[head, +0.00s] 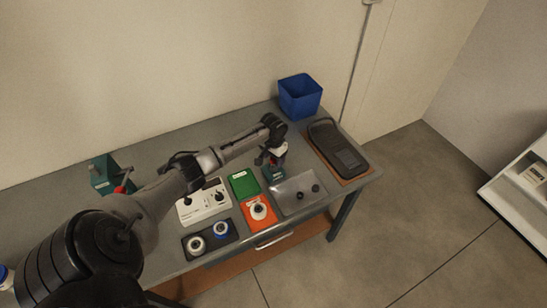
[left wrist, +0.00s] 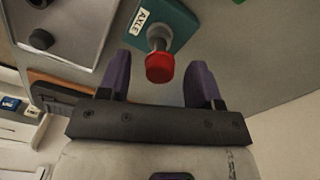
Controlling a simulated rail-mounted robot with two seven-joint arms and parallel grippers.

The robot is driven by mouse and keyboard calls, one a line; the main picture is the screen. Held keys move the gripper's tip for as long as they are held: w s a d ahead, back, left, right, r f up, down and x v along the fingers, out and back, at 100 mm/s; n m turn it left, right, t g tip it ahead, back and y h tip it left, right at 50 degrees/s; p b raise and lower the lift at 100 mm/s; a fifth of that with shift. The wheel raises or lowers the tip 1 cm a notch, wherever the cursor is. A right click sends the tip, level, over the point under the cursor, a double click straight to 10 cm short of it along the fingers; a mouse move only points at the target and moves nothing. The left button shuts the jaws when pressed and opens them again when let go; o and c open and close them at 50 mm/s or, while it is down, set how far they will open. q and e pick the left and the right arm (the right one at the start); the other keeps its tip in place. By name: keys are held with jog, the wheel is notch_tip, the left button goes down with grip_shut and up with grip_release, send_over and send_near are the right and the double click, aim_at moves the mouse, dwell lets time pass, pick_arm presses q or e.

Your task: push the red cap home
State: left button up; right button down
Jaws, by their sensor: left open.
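The red cap (left wrist: 160,68) sits on the end of a grey post on a teal block (left wrist: 180,28) labelled AXLE. In the left wrist view the cap lies between the two purple fingers of my left gripper (left wrist: 160,62), with a gap on each side. The gripper is open. I cannot tell how far the cap is seated. In the head view my left gripper (head: 269,156) is over the teal block (head: 274,173) on the table, and the arm and gripper largely hide the cap. My right gripper is not in view.
A grey tray (head: 287,202) with black knobs is right of the block. Green (head: 243,185) and orange (head: 268,223) plates, a white box (head: 187,213) and a dark tray (head: 191,256) lie left. A blue bin (head: 300,100) and black device (head: 325,136) stand behind and right.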

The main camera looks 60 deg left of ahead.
pick_arm(q)
jog(key=shift+r, duration=0.1)
notch_tip(320, 180, up, 14)
jog(key=shift+f, duration=0.2)
dwell(0.3)
dwell(0.5)
